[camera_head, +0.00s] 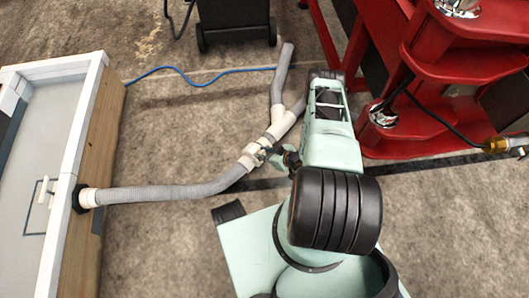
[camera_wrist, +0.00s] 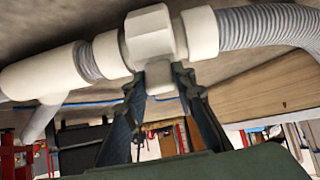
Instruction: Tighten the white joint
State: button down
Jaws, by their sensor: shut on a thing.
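The white joint (camera_wrist: 150,34) is a chunky faceted nut with a block-like tab hanging below it, in the upper middle of the wrist view. In the head view the joint (camera_head: 251,152) sits in the hose line on the floor, just left of my gripper (camera_head: 276,157). My gripper (camera_wrist: 160,82) is shut on the joint's tab, one dark finger on each side. A white collar (camera_wrist: 200,34) and ribbed grey hose (camera_wrist: 265,25) lie to the right of the nut. A white Y-piece (camera_wrist: 45,73) is to the left. The threads are hidden.
The hose (camera_head: 180,191) runs left to a fitting on the wood-sided washpit (camera_head: 103,140). A red machine (camera_head: 440,80) stands at right. A black wheeled unit (camera_head: 235,20) and blue cable (camera_head: 185,72) are at the back. The floor between washpit and hose is clear.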

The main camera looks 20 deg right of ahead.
jog(key=shift+f, duration=0.1)
dwell(0.3)
jog(key=c, duration=1.6)
grip_release()
notch_tip(320, 180, up, 10)
